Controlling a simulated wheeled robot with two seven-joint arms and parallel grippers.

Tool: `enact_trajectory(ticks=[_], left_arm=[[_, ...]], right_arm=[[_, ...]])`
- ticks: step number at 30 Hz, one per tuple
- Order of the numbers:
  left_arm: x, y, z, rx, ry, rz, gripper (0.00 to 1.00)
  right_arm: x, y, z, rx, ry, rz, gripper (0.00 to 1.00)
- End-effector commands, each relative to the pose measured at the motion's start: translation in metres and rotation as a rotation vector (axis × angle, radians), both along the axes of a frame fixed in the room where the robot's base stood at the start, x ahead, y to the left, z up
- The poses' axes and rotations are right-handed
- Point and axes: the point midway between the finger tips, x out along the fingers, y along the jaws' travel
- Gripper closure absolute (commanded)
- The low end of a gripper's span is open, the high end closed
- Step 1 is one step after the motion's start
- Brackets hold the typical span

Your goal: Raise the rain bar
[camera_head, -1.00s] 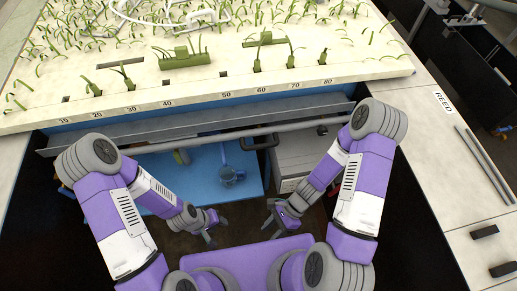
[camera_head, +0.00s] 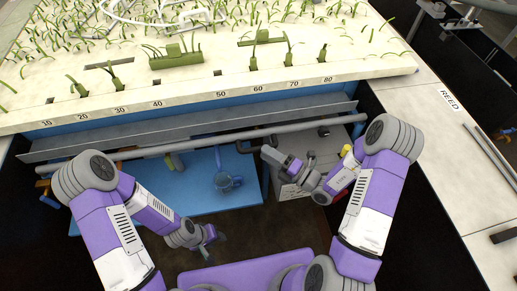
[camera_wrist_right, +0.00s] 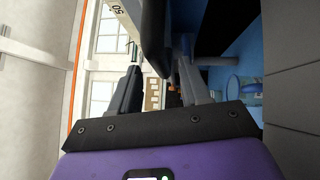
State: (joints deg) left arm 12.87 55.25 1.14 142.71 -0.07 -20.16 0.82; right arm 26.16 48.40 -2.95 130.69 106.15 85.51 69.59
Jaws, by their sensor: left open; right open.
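A long grey pipe (camera_head: 205,142) runs across below the front edge of the planted bed. A black bracket-like handle (camera_head: 243,147) hangs at it near the middle. I cannot tell for certain which part is the rain bar; a white looped tube (camera_head: 165,18) also lies over the bed at the top. My right gripper (camera_head: 270,155) is raised just below the pipe, close to the handle, and is open. In the right wrist view its fingers (camera_wrist_right: 160,75) stand apart with a dark bar beyond or between them; contact cannot be told. My left gripper (camera_head: 210,246) is open and low, away from the pipe.
The planted bed (camera_head: 120,118) has a numbered front edge and green shoots. A pale counter (camera_head: 440,150) marked REED lies at the right.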

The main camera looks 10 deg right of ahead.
Motion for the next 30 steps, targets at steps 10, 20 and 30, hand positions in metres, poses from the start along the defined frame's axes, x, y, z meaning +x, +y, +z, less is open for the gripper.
enact_trajectory(ticks=[10, 20, 30], left_arm=[[0.000, 0.000, -0.007, 0.000, 0.000, 0.000, 0.57], [0.000, 0.000, -0.007, 0.000, 0.000, 0.000, 0.57], [0.000, 0.000, -0.007, 0.000, 0.000, 0.000, 0.57]], right_arm=[[0.027, 0.029, 0.005, -0.001, -0.002, 0.002, 0.54], [0.028, 0.030, 0.006, -0.001, -0.001, 0.002, 0.61], [0.028, 0.030, 0.006, -0.001, -0.001, 0.002, 1.00]])
